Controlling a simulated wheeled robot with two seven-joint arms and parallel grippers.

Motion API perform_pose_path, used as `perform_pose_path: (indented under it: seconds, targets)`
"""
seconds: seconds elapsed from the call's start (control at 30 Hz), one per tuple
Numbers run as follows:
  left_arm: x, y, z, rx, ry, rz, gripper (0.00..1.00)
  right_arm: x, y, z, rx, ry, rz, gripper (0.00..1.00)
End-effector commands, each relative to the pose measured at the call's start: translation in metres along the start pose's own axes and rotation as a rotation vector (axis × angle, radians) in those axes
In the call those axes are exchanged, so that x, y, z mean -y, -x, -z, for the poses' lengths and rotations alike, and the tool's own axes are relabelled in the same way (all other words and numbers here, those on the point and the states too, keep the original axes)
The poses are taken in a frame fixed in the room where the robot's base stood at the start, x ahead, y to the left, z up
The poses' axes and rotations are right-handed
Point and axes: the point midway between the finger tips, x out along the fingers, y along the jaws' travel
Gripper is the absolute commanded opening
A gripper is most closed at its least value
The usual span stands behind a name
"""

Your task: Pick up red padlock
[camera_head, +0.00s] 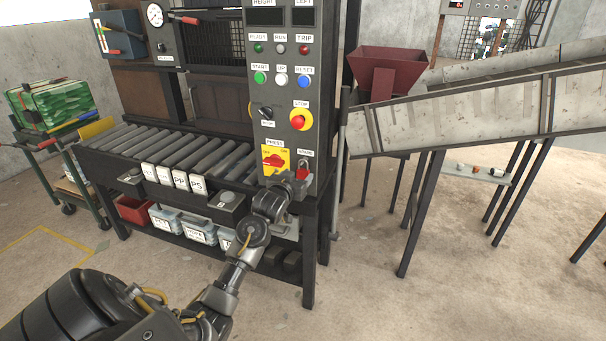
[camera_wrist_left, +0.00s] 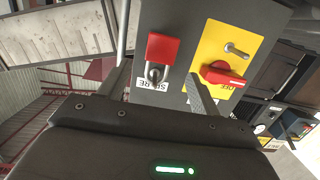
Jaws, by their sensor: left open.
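The red padlock (camera_wrist_left: 163,48) hangs on the dark control panel, above a partly hidden white label, in the left wrist view. Its grey shackle or hook shows below the red body. In the head view the padlock (camera_head: 302,173) is a small red patch at the panel's lower right. My left gripper (camera_wrist_left: 160,72) is open, with its fingers pointing at the panel and the padlock in line with the gap between them. I cannot tell whether they touch it. In the head view my left gripper (camera_head: 286,184) is just in front of the panel. My right gripper is not in view.
A yellow plate with a red rotary switch (camera_head: 273,160) sits close beside the padlock; it also shows in the left wrist view (camera_wrist_left: 222,73). A roller conveyor (camera_head: 180,150) is to the left. A sloped metal chute (camera_head: 480,100) and its legs are to the right.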

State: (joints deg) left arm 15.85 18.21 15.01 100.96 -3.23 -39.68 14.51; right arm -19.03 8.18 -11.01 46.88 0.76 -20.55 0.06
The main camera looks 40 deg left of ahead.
Motion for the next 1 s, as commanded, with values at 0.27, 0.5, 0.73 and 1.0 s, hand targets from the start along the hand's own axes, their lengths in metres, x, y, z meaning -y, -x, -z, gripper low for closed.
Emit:
perform_pose_path:
  seconds: [0.27,0.5,0.73,1.0]
  targets:
    - [-0.001,-0.038,-0.004,0.000,0.001,0.001,0.64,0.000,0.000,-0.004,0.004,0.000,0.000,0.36]
    - [-0.001,-0.043,-0.005,0.000,0.000,0.000,0.64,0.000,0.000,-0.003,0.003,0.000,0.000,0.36]
    - [-0.001,-0.043,-0.005,0.000,0.000,0.000,0.43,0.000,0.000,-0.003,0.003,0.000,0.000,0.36]
    - [-0.001,-0.043,-0.004,-0.001,0.000,0.000,0.12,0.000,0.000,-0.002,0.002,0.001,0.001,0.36]
